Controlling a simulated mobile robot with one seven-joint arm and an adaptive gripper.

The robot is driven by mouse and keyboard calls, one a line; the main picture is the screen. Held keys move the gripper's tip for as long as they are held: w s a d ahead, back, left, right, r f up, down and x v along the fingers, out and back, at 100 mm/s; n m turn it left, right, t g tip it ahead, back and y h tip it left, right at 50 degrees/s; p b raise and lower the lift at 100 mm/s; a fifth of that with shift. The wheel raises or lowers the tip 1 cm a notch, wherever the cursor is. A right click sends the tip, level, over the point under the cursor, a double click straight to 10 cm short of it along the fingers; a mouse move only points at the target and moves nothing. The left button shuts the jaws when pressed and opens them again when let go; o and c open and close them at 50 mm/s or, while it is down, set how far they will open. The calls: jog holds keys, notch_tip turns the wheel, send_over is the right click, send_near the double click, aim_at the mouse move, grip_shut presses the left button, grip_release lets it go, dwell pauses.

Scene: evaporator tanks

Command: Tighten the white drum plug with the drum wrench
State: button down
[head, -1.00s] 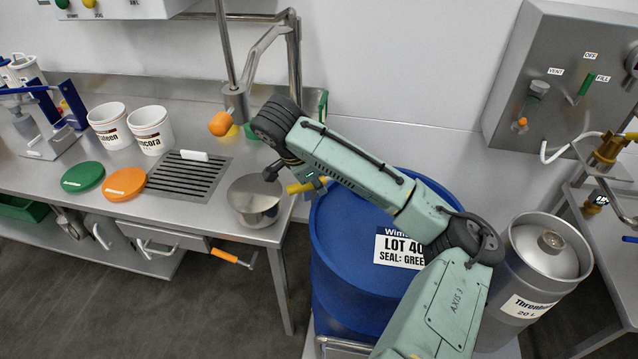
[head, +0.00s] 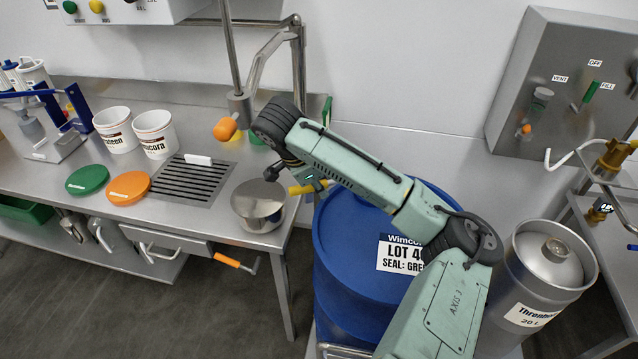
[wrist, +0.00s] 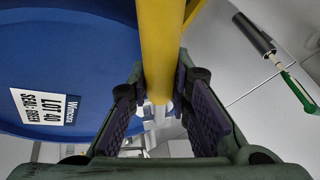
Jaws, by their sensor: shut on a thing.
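My gripper (wrist: 160,104) is shut on the yellow drum wrench (wrist: 161,45), whose bar runs between the two purple-padded fingers in the wrist view. In the head view a short yellow piece of the wrench (head: 308,187) shows beside the end of my arm, at the left rim of the blue drum (head: 345,245). The drum also fills the left of the wrist view (wrist: 60,45), with its lot label reading "SEAL: GREE...". My arm hides part of the drum top. I cannot make out the white drum plug in either view.
A steel pot (head: 260,212) stands at the bench corner, close to my gripper. A steel keg (head: 545,270) stands right of the drum. White tubs (head: 155,133), a green lid (head: 87,179) and an orange lid (head: 128,187) are on the bench (head: 215,225). A tap arm hangs behind.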

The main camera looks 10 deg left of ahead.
jog(key=shift+r, duration=0.15)
jog(key=shift+r, duration=2.85)
